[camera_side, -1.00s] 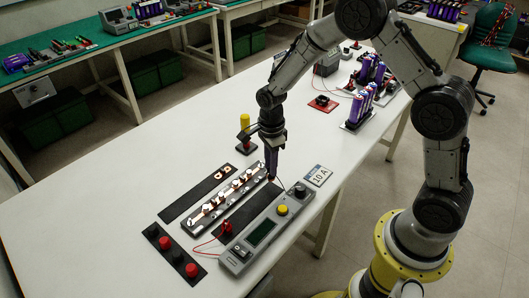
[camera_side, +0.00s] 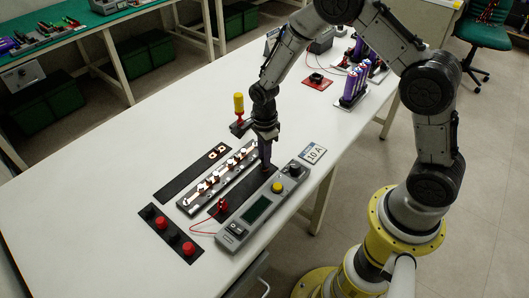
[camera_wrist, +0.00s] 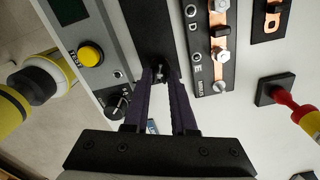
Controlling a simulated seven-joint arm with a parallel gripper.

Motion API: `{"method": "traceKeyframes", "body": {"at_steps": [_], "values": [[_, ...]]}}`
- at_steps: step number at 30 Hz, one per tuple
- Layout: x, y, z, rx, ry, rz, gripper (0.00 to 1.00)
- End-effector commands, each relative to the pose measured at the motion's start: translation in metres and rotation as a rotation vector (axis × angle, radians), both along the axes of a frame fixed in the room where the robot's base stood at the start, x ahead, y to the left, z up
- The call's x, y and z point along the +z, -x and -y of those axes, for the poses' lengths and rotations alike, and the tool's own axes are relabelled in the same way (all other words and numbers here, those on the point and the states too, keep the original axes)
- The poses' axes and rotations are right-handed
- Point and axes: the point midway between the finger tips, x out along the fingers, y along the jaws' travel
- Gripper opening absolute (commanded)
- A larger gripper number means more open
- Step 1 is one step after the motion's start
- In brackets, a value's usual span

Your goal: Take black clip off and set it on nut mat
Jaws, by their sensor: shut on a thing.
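My gripper (camera_side: 265,168) points down at the far end of the black mat strip (camera_side: 236,196), between the metal bar and the tester. In the wrist view my gripper's purple fingers (camera_wrist: 160,80) are shut on a small dark thing (camera_wrist: 160,72), which seems to be the black clip. The fingers hide most of it, and I cannot tell whether it touches the mat. The bar (camera_side: 219,178) carries copper strips and several bolts. I cannot tell for sure which strip is the nut mat.
The grey tester (camera_side: 262,208) has a yellow button and knobs. A red clip (camera_side: 222,204) with a wire is at the strip's near end. A yellow-handled tool (camera_side: 239,104) stands behind. The table's left side is clear.

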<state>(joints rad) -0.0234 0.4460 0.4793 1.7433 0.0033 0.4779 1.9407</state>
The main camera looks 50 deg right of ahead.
Motion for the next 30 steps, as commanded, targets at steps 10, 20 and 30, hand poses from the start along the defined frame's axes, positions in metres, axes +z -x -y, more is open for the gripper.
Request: {"method": "traceKeyframes", "body": {"at_steps": [10,20,30], "values": [[-0.0023,-0.0003,0.0,0.0,0.0,0.001,0.0],[-0.0073,0.0004,0.0,0.0,0.0,0.001,0.0],[-0.0071,0.0002,-0.0001,0.0,0.0,0.001,0.57]]}}
